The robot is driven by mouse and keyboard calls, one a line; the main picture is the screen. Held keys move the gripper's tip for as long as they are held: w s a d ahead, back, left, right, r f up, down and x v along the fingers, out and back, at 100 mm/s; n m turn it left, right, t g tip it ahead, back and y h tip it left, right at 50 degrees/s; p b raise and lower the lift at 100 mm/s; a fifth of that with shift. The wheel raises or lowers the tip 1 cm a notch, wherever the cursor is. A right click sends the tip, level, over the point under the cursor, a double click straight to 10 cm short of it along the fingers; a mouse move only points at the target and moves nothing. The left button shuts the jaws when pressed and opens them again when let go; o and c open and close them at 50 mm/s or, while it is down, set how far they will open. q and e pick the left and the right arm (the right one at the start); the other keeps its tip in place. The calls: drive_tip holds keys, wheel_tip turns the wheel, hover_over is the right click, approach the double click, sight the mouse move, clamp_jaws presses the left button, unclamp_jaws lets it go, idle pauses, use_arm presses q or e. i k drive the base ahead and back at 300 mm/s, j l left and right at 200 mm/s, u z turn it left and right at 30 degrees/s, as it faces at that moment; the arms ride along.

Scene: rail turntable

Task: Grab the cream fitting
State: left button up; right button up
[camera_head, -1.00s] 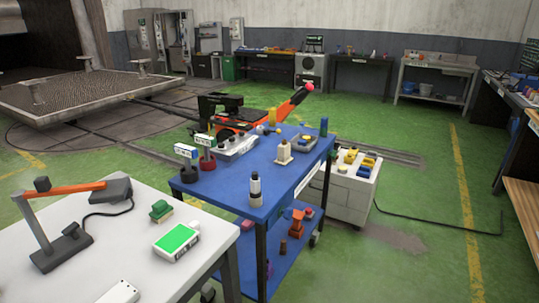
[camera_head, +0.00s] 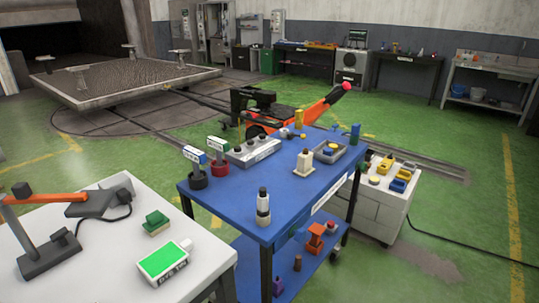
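A cream fitting (camera_head: 303,163) stands upright on the blue cart's top (camera_head: 300,198), near the middle of its right half. It has a wider square base and a narrower upper part. Neither of my grippers shows in the head view, and nothing is touching the fitting.
Near it are a black-and-white bottle (camera_head: 263,207), a grey tray (camera_head: 328,153) and a grey box with knobs (camera_head: 252,151). Two labelled stands (camera_head: 218,157) are at the left. A white table (camera_head: 110,240) is at front left; a white cabinet (camera_head: 378,212) is at right.

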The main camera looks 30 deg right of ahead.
sight(305, 159)
drive_tip(key=l+u, duration=0.35)
drive_tip(key=l, duration=1.05)
drive_tip(key=l+u, duration=0.3)
drive_tip(key=l, duration=1.05)
